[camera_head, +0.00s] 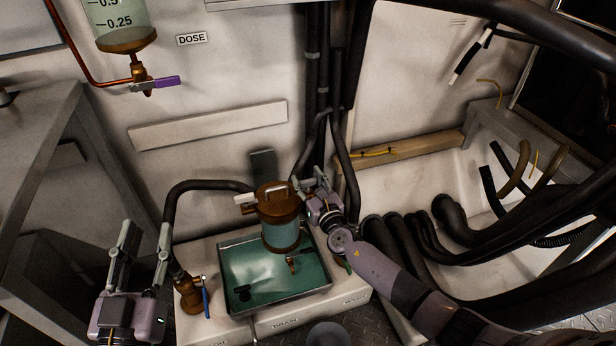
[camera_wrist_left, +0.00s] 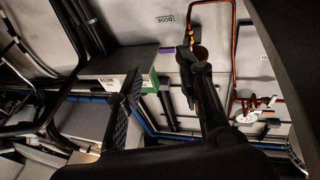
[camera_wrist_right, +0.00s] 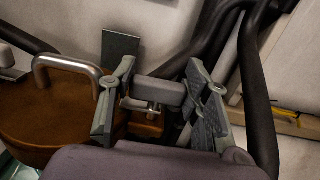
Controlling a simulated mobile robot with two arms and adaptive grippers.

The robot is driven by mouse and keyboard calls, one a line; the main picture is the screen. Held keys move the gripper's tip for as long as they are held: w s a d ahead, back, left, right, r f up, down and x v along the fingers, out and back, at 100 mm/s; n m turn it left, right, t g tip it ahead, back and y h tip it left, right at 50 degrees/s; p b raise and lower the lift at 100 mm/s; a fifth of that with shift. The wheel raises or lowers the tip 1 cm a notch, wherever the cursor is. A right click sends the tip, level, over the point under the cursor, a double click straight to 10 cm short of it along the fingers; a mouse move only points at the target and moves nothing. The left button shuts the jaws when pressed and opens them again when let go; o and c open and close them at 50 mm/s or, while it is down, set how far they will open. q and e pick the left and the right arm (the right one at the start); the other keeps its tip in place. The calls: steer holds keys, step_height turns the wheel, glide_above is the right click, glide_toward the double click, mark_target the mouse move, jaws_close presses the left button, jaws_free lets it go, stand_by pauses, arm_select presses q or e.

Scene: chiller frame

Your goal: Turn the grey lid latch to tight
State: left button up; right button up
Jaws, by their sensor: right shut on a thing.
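A brown-lidded canister (camera_head: 279,222) with a clear, bluish lower body stands in a shallow metal tray (camera_head: 322,290). Its lid has a metal loop handle, also in the right wrist view (camera_wrist_right: 68,66). My right gripper (camera_head: 310,186) is at the right side of the lid. In the right wrist view its two fingers are shut on the grey lid latch (camera_wrist_right: 160,92), which spans between them at the lid's edge. In the head view the gripper largely hides this latch. My left gripper (camera_head: 143,242) is open and empty, left of the tray, away from the canister.
A pale catch (camera_head: 245,198) sticks out from the lid's left side. A brass valve with a blue lever (camera_head: 206,298) stands left of the tray. Black hoses (camera_head: 400,235) crowd the right side. A dosing vessel (camera_head: 122,25) with a purple lever hangs on the wall.

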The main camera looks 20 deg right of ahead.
steer(key=shift+r+m+h+p, duration=0.1)
steer(key=shift+m+h+p, duration=0.3)
steer(key=shift+h, duration=0.2)
arm_select(q)
steer(key=f+g, duration=0.2)
steer(key=f, duration=0.1)
steer(key=f+g+y, duration=0.1)
steer(key=f, duration=0.1)
steer(key=shift+w+a, duration=0.1)
steer(key=shift+a, duration=0.25)
arm_select(e)
steer(key=o, duration=0.9)
steer(key=shift+s, duration=0.1)
steer(key=shift+s, duration=0.35)
steer(key=s, duration=1.1)
steer(key=shift+d, duration=0.15)
